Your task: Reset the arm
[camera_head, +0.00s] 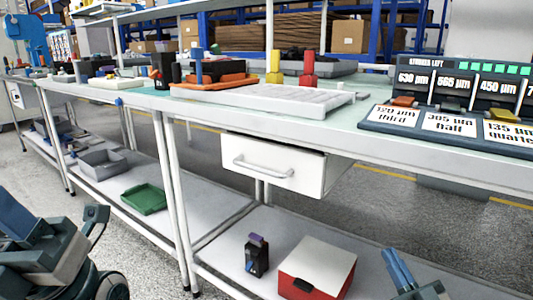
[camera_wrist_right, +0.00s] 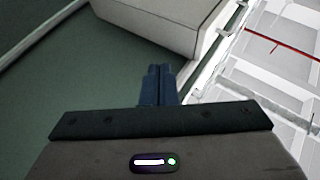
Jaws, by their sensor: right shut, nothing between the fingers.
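My right gripper (camera_head: 391,254) is at the lower right of the head view, in front of the lower shelf. Its blue fingers point up and are together. In the right wrist view the fingers (camera_wrist_right: 158,72) are side by side with nothing between them. Parts of my left arm show at the lower left of the head view. Whether its fingers are open or shut is not clear there. No object is in contact with the right fingers.
The workbench (camera_head: 345,148) has a white drawer (camera_head: 290,182) under its top. A labelled dark panel (camera_head: 455,120) stands at the right. The lower shelf holds a red box with a white lid (camera_head: 318,262), a small dark device (camera_head: 256,258) and a green tray (camera_head: 145,199).

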